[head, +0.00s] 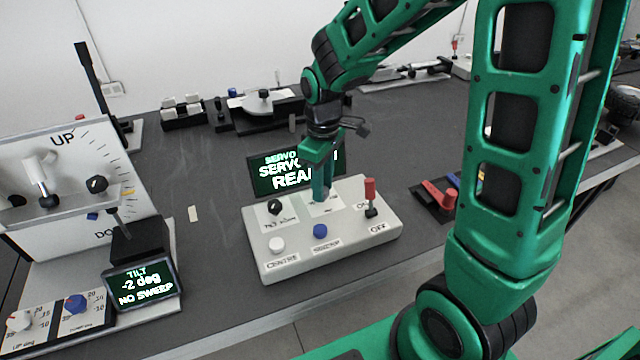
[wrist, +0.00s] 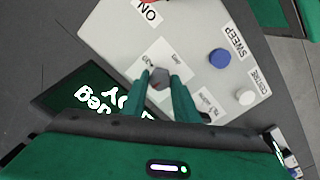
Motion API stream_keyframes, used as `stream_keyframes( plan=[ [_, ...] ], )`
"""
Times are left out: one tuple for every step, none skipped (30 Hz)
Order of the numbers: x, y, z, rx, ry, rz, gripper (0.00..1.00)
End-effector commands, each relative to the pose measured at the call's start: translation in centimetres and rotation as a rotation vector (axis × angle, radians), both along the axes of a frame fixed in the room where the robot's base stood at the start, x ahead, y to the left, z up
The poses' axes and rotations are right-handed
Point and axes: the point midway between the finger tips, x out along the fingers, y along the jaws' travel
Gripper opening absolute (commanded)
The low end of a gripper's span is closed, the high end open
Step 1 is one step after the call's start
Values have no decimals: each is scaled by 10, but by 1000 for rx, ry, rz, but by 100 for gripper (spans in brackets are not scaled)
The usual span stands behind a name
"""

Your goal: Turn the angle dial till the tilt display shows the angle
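The white servo panel (head: 290,251) stands on the bench. My gripper (head: 321,198) points down over its middle and hides the angle dial in the head view. In the wrist view my gripper's fingertips (wrist: 161,84) lie on either side of a small grey knob (wrist: 160,78), the dial, on a white label. The fingers seem to meet the knob's sides, but I cannot tell whether they grip it. The tilt display (head: 143,284) at lower left reads -2 deg, NO SWEEP.
On the panel are a black knob (head: 274,207), a white button (head: 277,245), a blue button (head: 320,231) and a red-tipped ON/OFF switch (head: 370,190). A servo display (head: 262,179) stands behind it. The tilting rig (head: 75,250) is at left.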

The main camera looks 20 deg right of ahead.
Motion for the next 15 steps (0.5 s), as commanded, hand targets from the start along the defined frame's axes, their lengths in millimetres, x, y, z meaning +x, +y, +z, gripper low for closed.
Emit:
stream_keyframes(
  plan=[
    [0,-1,0,0,-1,-1,8],
    [1,-1,0,0,-1,-2,5],
    [1,-1,0,0,-1,-2,5],
    [1,-1,0,0,-1,-2,5],
    [1,-1,0,-1,-2,-3,5],
    [1,-1,0,-1,-2,-4,5],
    [1,-1,0,-1,-2,-6,5],
    [1,-1,0,-1,-2,-10,5],
    [1,-1,0,-1,-2,-15,5],
    [1,-1,0,-1,-2,-21,5],
    [1,-1,1,-1,-2,-29,5],
    [1,-1,1,-1,-2,-43,5],
    [1,-1,1,-1,-2,-54,5],
    [1,-1,1,-1,-2,-67,5],
    [1,-1,1,-1,-2,-88,5]
  ],
)
